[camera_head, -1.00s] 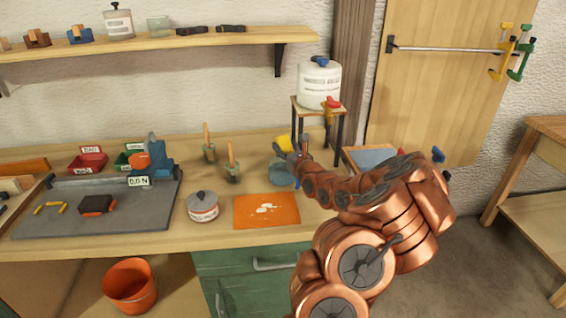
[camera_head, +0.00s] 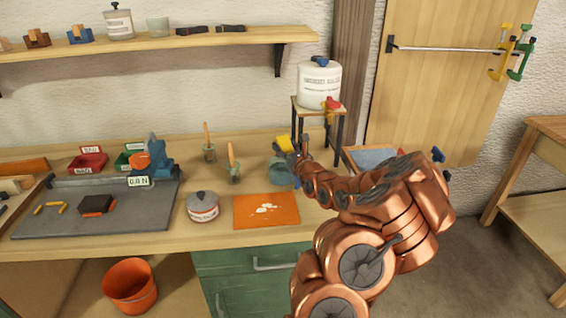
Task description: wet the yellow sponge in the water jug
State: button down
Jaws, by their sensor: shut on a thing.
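The yellow sponge (camera_head: 284,143) shows at the back right of the workbench, small and partly covered by my gripper. My gripper (camera_head: 293,149) is shut on the sponge and holds it above a blue-grey vessel (camera_head: 279,172), which looks like the water jug. The vessel stands on the bench below and slightly left of the sponge. My gripper and wrist hide its right side, and its water cannot be made out. The sponge appears above its rim; whether it touches the rim cannot be told.
A white canister (camera_head: 320,83) with a red tap (camera_head: 331,103) stands on a small stand (camera_head: 341,127) close behind my gripper. Jars with brushes (camera_head: 233,172) stand left of the vessel. An orange mat (camera_head: 266,211) and lidded tin (camera_head: 202,206) lie in front.

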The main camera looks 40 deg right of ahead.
aim_at(284, 141)
dwell(0.6)
jog(key=shift+r+p, duration=0.5)
jog(key=shift+r, duration=1.45)
